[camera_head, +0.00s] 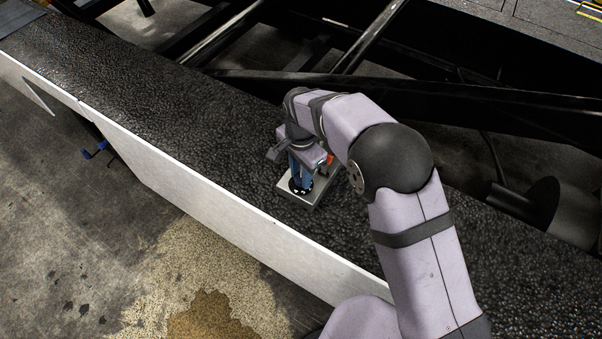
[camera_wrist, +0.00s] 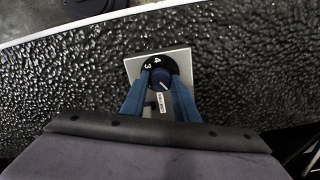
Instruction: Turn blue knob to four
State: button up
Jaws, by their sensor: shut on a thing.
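The blue knob (camera_wrist: 161,79) sits on a round black dial (camera_wrist: 149,64) on a pale square plate (camera_wrist: 185,58) in the wrist view. The white numerals 4 and 3 show on the dial beyond the knob. A short pale mark shows on the knob; which number it points at I cannot tell. My gripper (camera_wrist: 160,87) is shut on the knob, one blue finger on each side. In the head view my gripper (camera_head: 298,180) points down at the plate (camera_head: 311,200), with the knob mostly hidden by the fingers.
The plate rests on a rough black belt (camera_head: 190,110) edged by a white side panel (camera_head: 200,198). Dark metal beams (camera_head: 420,88) run behind the belt. A white label (camera_wrist: 161,104) lies near the knob, between the fingers. The belt left of the plate is clear.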

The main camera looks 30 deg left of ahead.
jog(key=m, duration=0.6)
jog(key=shift+r+m, duration=0.1)
jog(key=shift+m, duration=0.2)
dwell(0.4)
jog(key=o, duration=1.1)
jog(key=shift+c, duration=0.2)
jog(key=shift+r+b, duration=1.2)
jog(key=shift+r, duration=2.45)
